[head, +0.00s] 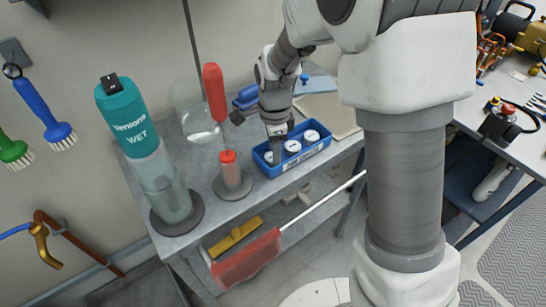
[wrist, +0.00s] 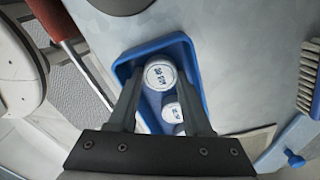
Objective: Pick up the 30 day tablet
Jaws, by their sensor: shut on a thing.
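A small blue tray (head: 297,158) on the grey bench holds white round tablets with dark print on top. In the head view, one tablet (head: 268,157) is at the left end, under my gripper (head: 275,146), one (head: 292,147) is in the middle and one (head: 311,135) is at the right. In the wrist view, my gripper (wrist: 158,80) is shut on a white tablet (wrist: 160,75). Its print looks like "30 DAY", upside down and small. Another tablet (wrist: 172,112) sits beside it, partly hidden. I cannot tell whether the held tablet is clear of the tray floor.
A teal "WET" bottle (head: 130,115) is further left. A brush (wrist: 310,78) lies right of the tray in the wrist view. A second table (head: 520,100) stands at right.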

